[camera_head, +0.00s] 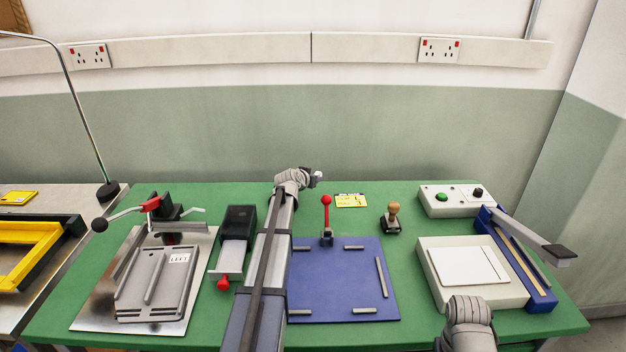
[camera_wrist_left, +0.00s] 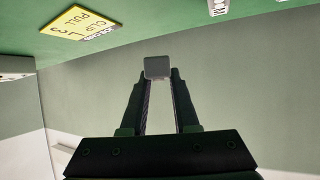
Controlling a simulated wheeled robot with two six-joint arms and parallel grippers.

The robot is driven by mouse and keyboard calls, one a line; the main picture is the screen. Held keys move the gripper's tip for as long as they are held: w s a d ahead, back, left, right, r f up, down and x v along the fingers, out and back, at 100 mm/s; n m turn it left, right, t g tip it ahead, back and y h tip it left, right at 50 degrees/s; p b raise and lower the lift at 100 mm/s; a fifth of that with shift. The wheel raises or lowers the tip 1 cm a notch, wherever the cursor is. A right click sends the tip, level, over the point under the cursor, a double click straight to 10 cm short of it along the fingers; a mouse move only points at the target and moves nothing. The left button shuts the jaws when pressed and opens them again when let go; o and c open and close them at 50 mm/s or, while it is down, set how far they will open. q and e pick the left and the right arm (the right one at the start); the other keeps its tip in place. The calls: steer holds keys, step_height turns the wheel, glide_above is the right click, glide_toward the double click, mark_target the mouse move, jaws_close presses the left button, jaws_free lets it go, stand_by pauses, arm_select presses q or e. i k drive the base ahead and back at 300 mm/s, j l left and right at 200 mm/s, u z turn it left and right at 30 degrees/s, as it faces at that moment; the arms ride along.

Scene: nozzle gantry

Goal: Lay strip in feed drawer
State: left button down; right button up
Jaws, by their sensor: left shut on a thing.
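My left gripper (camera_head: 313,175) is raised over the back of the green table, its arm crossing the middle of the head view. In the left wrist view, my left gripper (camera_wrist_left: 158,75) is shut on a small light grey piece (camera_wrist_left: 157,67) at its fingertips; I cannot tell whether this is the strip's end. What looks like the feed drawer (camera_head: 232,256) is a grey tray with a red knob, sticking out in front of a black housing (camera_head: 239,219), left of my left arm. My right wrist shows at the lower right; its fingers do not show.
A blue plate (camera_head: 338,280) with a red-knobbed lever (camera_head: 326,205) lies right of my left arm. A yellow card (camera_head: 350,201), a stamp (camera_head: 392,215), a beige tray (camera_head: 432,265) and a button box (camera_head: 435,208) stand rightward. A lever press (camera_head: 165,212) stands at left.

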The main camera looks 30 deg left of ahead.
mark_target(232, 257)
steer(key=k, duration=1.25)
steer(key=u, duration=2.25)
steer(key=l, duration=2.65)
steer(key=k, duration=0.05)
